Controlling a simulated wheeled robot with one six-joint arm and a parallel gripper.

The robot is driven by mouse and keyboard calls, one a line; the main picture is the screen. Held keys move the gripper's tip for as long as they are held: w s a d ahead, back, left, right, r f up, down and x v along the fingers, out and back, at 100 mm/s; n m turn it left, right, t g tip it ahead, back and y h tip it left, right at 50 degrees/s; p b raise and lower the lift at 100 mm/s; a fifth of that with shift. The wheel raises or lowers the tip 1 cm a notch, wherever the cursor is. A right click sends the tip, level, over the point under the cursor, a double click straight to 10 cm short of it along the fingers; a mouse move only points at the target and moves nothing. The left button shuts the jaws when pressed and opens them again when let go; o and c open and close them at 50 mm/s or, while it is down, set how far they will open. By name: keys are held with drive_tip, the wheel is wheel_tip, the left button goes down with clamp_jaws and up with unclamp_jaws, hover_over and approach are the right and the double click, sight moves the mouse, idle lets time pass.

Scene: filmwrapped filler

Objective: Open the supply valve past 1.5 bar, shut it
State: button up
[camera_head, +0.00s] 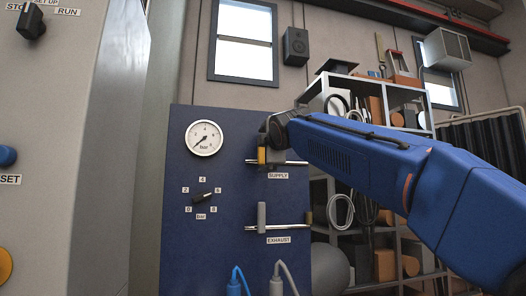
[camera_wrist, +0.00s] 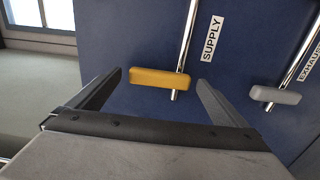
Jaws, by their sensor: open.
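The yellow supply valve lever (camera_wrist: 158,78) lies across its shiny pipe beside the SUPPLY label (camera_wrist: 211,38). In the head view the lever (camera_head: 262,155) stands upright at the pipe, partly covered by my arm. My gripper (camera_wrist: 161,82) is open, with one finger on each side of the lever in the wrist view. Gaps show between lever and fingers. In the head view my gripper is largely hidden behind my wrist. The round pressure gauge (camera_head: 204,138) is on the blue panel (camera_head: 230,240); its needle points to the lower left, near the low end.
The grey exhaust lever (camera_head: 261,216) sits across its pipe below supply; it also shows in the wrist view (camera_wrist: 275,95), right of my gripper. A dial knob (camera_head: 203,197) is left of it. Blue and grey hoses (camera_head: 236,278) are below. A grey cabinet (camera_head: 60,150) stands left.

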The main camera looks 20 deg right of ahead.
drive_tip(key=shift+w, duration=0.55)
drive_tip(key=c, duration=1.5)
